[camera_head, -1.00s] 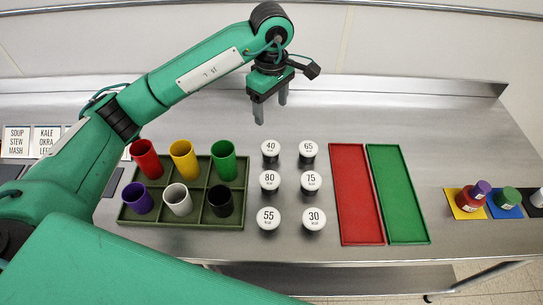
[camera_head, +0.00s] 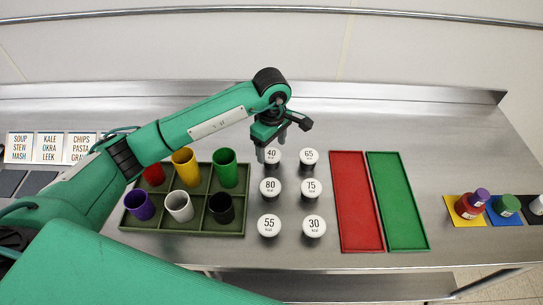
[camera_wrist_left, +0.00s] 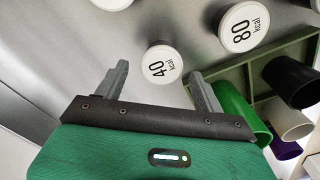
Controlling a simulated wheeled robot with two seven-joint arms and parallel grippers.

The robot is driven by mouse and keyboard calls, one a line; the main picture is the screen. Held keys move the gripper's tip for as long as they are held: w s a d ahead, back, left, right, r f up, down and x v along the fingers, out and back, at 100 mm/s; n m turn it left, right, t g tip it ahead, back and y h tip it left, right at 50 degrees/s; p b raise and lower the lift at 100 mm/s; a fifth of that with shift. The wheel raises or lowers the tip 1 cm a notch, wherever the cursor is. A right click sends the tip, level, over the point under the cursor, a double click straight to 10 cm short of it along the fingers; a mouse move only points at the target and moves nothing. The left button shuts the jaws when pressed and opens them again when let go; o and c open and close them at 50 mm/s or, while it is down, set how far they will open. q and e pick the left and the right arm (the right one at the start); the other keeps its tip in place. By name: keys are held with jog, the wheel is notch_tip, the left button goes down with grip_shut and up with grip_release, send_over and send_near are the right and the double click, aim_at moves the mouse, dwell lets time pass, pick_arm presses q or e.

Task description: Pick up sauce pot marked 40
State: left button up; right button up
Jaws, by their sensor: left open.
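The sauce pot marked 40 (camera_head: 272,155) has a white lid and stands at the back left of a group of similar pots on the steel counter. It also shows in the left wrist view (camera_wrist_left: 161,64), just ahead of the fingertips and roughly midway between them. My left gripper (camera_head: 270,157) is open and empty, with its fingers pointing down by this pot and partly covering it in the head view. In the left wrist view the two fingers (camera_wrist_left: 158,82) stand apart, and I cannot tell whether either touches the pot. My right gripper is not in view.
The pots marked 65 (camera_head: 309,156) and 80 (camera_head: 270,186) stand close by, with 75, 55 and 30 beyond. A green divided tray (camera_head: 127,222) of coloured cups is to the left. A red tray (camera_head: 357,200) and a green tray (camera_head: 398,200) lie to the right.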

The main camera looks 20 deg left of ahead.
aim_at(271, 154)
pick_arm(q)
jog(key=shift+f+p, duration=0.7)
jog(key=shift+f, duration=1.3)
jog(key=c, duration=1)
jog(key=shift+o, duration=0.2)
jog(key=shift+r, duration=0.1)
